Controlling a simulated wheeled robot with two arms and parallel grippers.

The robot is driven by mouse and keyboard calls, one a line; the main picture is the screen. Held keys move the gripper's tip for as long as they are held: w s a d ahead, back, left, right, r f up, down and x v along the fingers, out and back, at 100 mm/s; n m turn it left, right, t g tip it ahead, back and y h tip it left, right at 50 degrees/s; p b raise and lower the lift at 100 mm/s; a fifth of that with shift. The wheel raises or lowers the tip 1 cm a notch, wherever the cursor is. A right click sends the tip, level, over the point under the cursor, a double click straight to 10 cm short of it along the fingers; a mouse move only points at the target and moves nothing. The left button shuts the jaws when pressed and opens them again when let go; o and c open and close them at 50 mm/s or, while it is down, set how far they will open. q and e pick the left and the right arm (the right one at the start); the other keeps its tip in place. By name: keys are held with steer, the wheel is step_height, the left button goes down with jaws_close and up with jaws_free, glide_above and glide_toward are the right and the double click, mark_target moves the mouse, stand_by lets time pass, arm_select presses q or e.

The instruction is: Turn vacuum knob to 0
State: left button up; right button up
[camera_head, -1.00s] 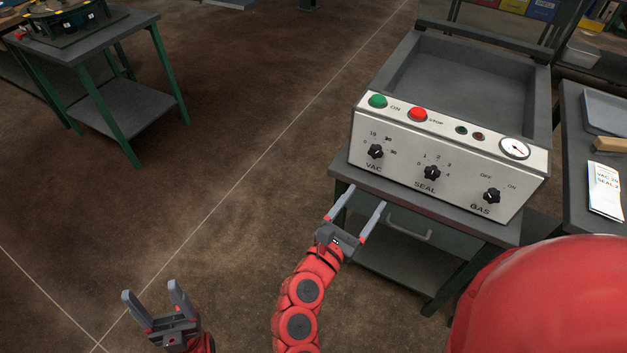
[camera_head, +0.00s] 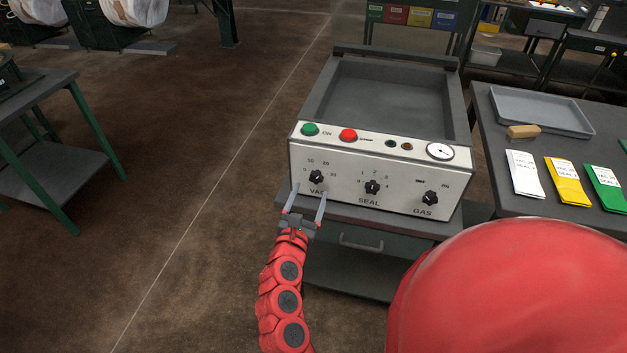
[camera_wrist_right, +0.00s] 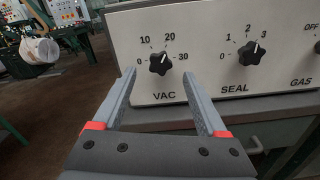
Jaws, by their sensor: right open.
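The vacuum knob is the black star-shaped VAC knob (camera_head: 317,176), at the left of the machine's white front panel (camera_head: 340,201). In the right wrist view the VAC knob (camera_wrist_right: 160,62) sits amid the marks 0, 10, 20 and 30. Its pointer seems to face up and right, near 20, but is small. My right gripper (camera_head: 308,194) is open and empty, just in front of and below the knob. In the wrist view its fingertips (camera_wrist_right: 158,76) are spread to either side of the knob, apparently short of it. My left gripper is out of view.
The SEAL knob (camera_head: 372,187) and GAS knob (camera_head: 430,198) are to the right on the same panel. Green (camera_head: 310,129) and red (camera_head: 348,135) buttons and a gauge (camera_head: 440,151) are above. A side table with a tray (camera_head: 540,109) stands right. Open floor lies left.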

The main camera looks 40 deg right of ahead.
mark_target(316, 180)
steer(key=shift+p+x, duration=0.3)
steer(key=shift+x, duration=2.05)
steer(key=shift+s+f, duration=0.1)
jaws_close()
